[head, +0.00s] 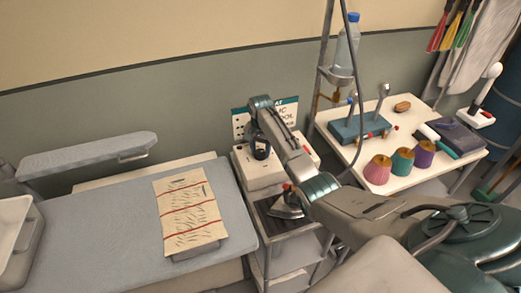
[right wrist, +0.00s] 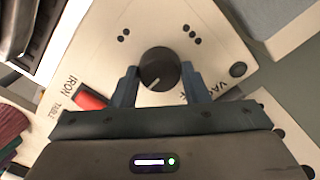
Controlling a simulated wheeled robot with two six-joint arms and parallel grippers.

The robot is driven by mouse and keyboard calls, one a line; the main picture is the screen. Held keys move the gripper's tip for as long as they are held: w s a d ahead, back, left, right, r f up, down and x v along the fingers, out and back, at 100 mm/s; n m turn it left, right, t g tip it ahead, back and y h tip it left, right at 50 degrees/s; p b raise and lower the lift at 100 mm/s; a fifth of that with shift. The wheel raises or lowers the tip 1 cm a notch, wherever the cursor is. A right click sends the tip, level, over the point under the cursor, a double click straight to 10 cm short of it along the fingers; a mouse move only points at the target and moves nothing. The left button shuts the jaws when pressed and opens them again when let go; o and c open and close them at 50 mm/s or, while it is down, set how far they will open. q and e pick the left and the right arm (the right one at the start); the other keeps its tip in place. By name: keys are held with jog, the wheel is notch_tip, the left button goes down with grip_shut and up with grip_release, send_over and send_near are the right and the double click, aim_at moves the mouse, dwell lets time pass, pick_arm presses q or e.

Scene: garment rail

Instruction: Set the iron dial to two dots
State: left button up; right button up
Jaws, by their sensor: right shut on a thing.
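The iron dial (right wrist: 158,66) is a round black knob on a white panel (right wrist: 175,15) in the right wrist view. Its pale pointer line is at the lower left of its face. A pair of dots (right wrist: 189,31) is printed to the upper right of the knob. Another group, seemingly three dots (right wrist: 123,36), is to the upper left. My right gripper (right wrist: 160,80) is shut on the dial, one finger on each side. In the head view my right gripper (head: 261,150) reaches down to the white iron station (head: 258,173) and hides the dial. My left gripper is out of view.
A red switch (right wrist: 90,99) lies beside the dial near the word IRON. A dark iron (head: 287,204) rests on the cart below the station. The ironing board (head: 110,245) with a striped cloth (head: 190,212) is to the left. A cluttered white table (head: 395,180) stands right.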

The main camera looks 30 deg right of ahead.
jog(key=m, duration=0.4)
jog(key=shift+r+m, duration=0.1)
jog(key=shift+m, duration=0.3)
jog(key=m, duration=0.4)
jog(key=shift+w, duration=0.1)
jog(key=m, duration=0.5)
jog(key=shift+d+m, duration=0.1)
jog(key=shift+m, duration=2.2)
jog(key=shift+r, duration=0.1)
jog(key=o, duration=0.9)
jog(key=shift+o, duration=0.4)
